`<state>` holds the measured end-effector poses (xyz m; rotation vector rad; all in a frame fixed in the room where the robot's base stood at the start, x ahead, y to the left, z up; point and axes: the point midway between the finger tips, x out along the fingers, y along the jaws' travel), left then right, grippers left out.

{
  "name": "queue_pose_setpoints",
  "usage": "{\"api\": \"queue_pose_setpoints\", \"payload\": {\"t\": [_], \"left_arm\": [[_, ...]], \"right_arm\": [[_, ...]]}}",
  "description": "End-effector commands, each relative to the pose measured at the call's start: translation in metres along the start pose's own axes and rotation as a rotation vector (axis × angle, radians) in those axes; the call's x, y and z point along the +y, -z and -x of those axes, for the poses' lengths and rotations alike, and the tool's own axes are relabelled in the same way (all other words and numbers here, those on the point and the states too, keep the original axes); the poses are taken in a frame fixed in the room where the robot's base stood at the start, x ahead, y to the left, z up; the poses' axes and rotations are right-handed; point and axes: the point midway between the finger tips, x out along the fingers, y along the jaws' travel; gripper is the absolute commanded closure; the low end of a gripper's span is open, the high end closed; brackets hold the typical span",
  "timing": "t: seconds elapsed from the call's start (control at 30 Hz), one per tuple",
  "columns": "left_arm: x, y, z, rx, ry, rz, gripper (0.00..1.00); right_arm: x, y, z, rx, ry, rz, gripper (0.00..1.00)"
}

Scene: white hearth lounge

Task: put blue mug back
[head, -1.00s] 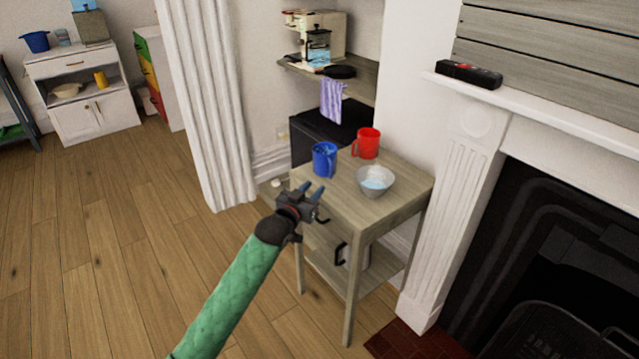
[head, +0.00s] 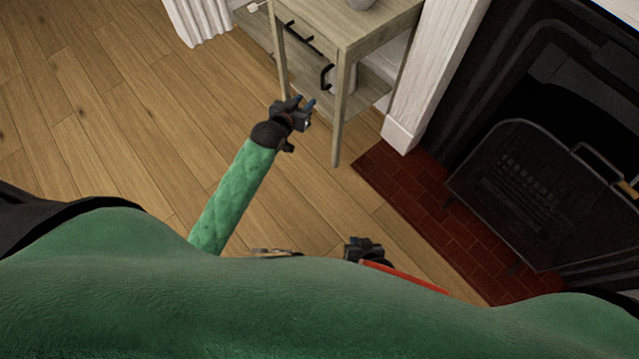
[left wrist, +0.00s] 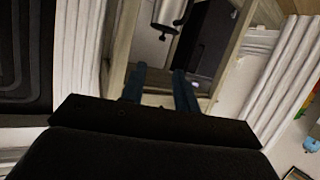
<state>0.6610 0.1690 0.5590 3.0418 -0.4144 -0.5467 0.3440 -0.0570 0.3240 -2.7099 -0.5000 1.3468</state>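The blue mug is not in the head view now; the camera looks down and cuts off most of the tabletop. My left gripper (head: 308,108) is in front of the table's left front leg, below the tabletop, with nothing held. In the left wrist view its two dark blue fingers (left wrist: 160,85) stand apart with a gap between them. My right gripper (head: 364,246) is low, close to my body; its fingers are too small to read.
The fireplace (head: 500,60) with a black fire screen (head: 535,190) and red brick hearth (head: 415,210) lies right of the table. Black handles (head: 327,77) stick out from the table front. Wooden floor (head: 130,120) is clear on the left. A white curtain (head: 200,22) hangs at the back.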

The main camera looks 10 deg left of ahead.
Motion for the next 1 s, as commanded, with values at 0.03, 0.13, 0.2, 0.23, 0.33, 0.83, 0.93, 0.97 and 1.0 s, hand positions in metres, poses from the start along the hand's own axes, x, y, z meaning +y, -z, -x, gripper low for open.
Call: {"api": "queue_pose_setpoints", "payload": {"t": [0.03, 0.13, 0.2, 0.23, 0.33, 0.83, 0.93, 0.97, 1.0], "left_arm": [[0.015, -0.038, 0.011, -0.056, -0.006, 0.014, 0.7], [0.042, -0.103, 0.033, -0.155, -0.019, 0.035, 0.7], [0.063, -0.147, 0.052, -0.224, -0.028, 0.049, 0.7], [0.071, -0.165, 0.062, -0.254, -0.032, 0.055, 0.7], [0.102, -0.221, 0.094, -0.348, -0.048, 0.074, 0.7], [0.175, -0.331, 0.181, -0.555, -0.088, 0.115, 0.7], [0.174, -0.331, 0.181, -0.555, -0.088, 0.115, 0.7], [0.174, -0.331, 0.181, -0.555, -0.088, 0.115, 0.7], [0.174, -0.331, 0.181, -0.554, -0.088, 0.115, 0.7]], "right_arm": [[0.0, 0.0, 0.0, 0.0, 0.0, 0.0, 1.0], [0.0, 0.0, 0.0, -0.001, 0.0, 0.0, 1.0], [0.0, -0.001, 0.001, -0.002, 0.0, 0.0, 1.0], [0.0, -0.002, 0.001, -0.002, 0.0, -0.001, 1.0], [-0.001, -0.004, 0.002, -0.006, 0.0, -0.002, 1.0], [-0.001, -0.006, 0.002, -0.008, 0.001, -0.002, 1.0], [-0.001, -0.004, 0.001, -0.004, 0.0, -0.001, 1.0], [-0.001, -0.003, 0.001, -0.003, 0.0, -0.001, 1.0], [0.0, -0.001, 0.001, -0.002, 0.0, 0.0, 1.0]]}}
